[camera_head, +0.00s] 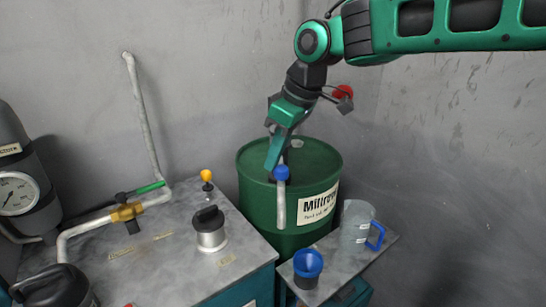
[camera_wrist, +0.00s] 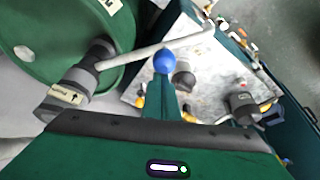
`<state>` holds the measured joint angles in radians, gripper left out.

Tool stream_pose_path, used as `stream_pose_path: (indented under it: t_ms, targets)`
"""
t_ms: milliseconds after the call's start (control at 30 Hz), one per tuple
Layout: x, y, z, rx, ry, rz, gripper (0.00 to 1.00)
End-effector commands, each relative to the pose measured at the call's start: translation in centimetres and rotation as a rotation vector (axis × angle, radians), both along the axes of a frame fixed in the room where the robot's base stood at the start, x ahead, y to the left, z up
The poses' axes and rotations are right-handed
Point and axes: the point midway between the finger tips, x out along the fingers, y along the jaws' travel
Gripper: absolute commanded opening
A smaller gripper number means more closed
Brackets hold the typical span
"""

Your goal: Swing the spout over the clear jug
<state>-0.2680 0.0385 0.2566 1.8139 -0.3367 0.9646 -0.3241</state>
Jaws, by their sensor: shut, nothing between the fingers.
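The spout (camera_head: 281,206) is a pale grey pipe on top of the green drum (camera_head: 257,205). In the head view it points toward the viewer, left of the clear jug. A blue ball knob (camera_head: 281,173) shows at the spout. The clear jug (camera_head: 354,218) with a blue handle stands on a small grey shelf right of the drum. My gripper (camera_head: 274,160) is shut and empty, close beside the knob. In the wrist view the spout (camera_wrist: 160,47) runs to the upper right, and the knob (camera_wrist: 165,60) appears at my fingertips (camera_wrist: 160,85). Contact is unclear. The jug is not visible there.
A blue cup-like container (camera_head: 308,263) stands at the front of the shelf (camera_head: 335,270). The metal bench (camera_head: 170,265) at left carries a black-topped canister (camera_head: 210,228), a yellow-knobbed lever (camera_head: 207,177) and a pipe with a green-handled valve (camera_head: 128,212).

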Motion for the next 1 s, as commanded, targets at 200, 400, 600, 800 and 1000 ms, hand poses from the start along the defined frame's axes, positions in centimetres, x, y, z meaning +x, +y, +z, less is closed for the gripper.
stream_pose_path:
  t_ms: [200, 400, 600, 800, 1000]
  targets:
    - [0.0, 0.0, 0.1, 0.001, 0.0, 0.0, 0.0]
    - [-0.2, -0.6, 2.1, 0.002, -0.003, -0.002, 0.0]
    - [-0.7, -1.9, 5.6, 0.001, -0.003, -0.001, 0.0]
    - [-1.1, -2.9, 8.6, 0.002, -0.001, -0.001, 0.0]
    - [-1.4, -3.4, 9.9, 0.0, 0.0, -0.001, 0.0]
